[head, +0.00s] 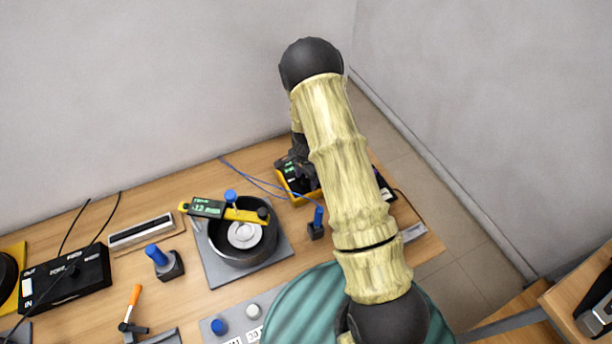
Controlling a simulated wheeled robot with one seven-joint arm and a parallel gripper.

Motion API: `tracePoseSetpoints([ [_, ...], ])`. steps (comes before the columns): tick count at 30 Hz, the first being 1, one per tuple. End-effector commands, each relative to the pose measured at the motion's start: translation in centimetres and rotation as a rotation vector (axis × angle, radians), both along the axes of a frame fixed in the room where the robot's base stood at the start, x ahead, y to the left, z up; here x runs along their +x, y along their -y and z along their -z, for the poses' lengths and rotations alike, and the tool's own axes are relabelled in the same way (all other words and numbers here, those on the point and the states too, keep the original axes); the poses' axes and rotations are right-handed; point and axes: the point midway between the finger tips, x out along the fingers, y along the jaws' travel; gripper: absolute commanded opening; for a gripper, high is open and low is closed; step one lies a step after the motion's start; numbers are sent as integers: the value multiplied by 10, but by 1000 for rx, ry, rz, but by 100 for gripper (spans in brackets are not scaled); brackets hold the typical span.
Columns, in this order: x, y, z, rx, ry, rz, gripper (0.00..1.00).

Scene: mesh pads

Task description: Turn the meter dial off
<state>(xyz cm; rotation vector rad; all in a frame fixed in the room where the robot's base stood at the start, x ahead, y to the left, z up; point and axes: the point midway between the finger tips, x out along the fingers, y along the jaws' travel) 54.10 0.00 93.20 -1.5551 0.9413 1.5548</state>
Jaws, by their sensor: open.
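The meter (285,187), with a yellow body and a dark face with a small green display, stands at the back right of the wooden table. Its dial cannot be made out, as my arm and gripper cover much of the meter. My gripper (304,178), dark and small in the head view, is open and points down over the meter, partly behind my arm. Whether its fingers touch the dial cannot be told.
A blue-handled tool (317,220) stands just in front of the meter. Blue wires (250,178) run toward the meter. A wall rises behind the table.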

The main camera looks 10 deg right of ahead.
Motion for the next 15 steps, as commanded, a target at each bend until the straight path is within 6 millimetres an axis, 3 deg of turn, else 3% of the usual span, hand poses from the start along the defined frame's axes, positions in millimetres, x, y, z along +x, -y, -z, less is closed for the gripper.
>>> tracePoseSetpoints([
  [5,0,0,0,0,0,0,50],
  [11,0,0,0,0,0,0,11],
  [15,0,0,0,0,0,-1,7],
])
